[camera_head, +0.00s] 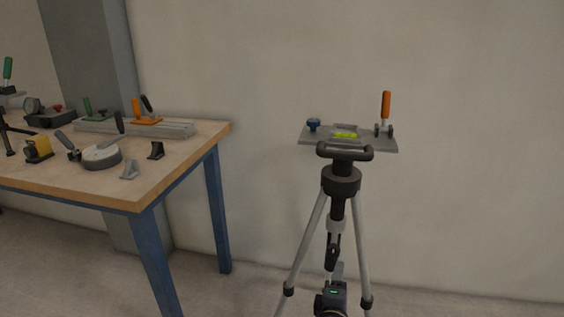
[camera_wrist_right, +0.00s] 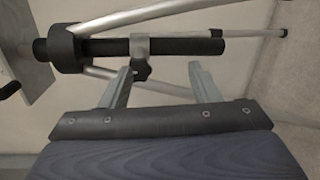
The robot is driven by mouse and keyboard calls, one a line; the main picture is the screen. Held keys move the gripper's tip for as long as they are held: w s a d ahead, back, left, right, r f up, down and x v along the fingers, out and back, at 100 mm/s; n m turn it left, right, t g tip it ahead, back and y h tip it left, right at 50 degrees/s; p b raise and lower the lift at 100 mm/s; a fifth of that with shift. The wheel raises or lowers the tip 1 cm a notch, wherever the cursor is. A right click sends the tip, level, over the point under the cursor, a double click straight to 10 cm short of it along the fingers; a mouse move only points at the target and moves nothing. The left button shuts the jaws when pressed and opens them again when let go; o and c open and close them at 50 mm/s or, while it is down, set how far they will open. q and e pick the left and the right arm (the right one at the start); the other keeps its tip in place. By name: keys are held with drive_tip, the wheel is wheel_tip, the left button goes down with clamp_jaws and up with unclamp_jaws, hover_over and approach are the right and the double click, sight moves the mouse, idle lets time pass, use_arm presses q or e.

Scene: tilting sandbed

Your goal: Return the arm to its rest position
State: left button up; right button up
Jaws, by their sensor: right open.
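My right gripper (camera_head: 337,270) is low in the head view, in front of the tripod's legs and below its centre column. In the right wrist view its two fingers (camera_wrist_right: 164,85) stand apart with nothing held between them. The tripod (camera_head: 341,182) stands upright; in the wrist view it lies sideways, and its dark column (camera_wrist_right: 185,46) passes beyond the fingertips. I cannot tell the exact gap between fingers and tripod. My left gripper is not in view.
A wooden workbench (camera_head: 150,183) with several tools stands left. The floor between bench and tripod looks clear; a wall is behind.

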drive_tip(key=s+d+f+m+g, duration=0.5)
drive_tip(key=s+f+m+g, duration=0.15)
drive_tip(key=f, duration=0.45)
drive_tip(key=s+a+f+m+g+y, duration=0.2)
drive_tip(key=s+a+m+g+y, duration=0.2)
drive_tip(key=s+m+g+y, duration=0.15)
drive_tip(key=s+a+r+m+y, duration=0.1)
drive_tip(key=s+r+m+y, duration=0.15)
drive_tip(key=r, duration=0.35)
drive_tip(key=s+a+r+m+y, duration=0.1)
drive_tip(key=s+r+y, duration=0.25)
drive_tip(key=r, duration=0.25)
drive_tip(key=s+d+r+m+t+h, duration=0.2)
drive_tip(key=s+d+r, duration=0.3)
drive_tip(key=s+r, duration=0.35)
wheel_tip(320, 180, up, 31)
drive_tip(key=p, duration=3.1)
drive_tip(key=shift+s+p, duration=0.3)
drive_tip(key=shift+p, duration=0.1)
drive_tip(key=shift+n, duration=0.25)
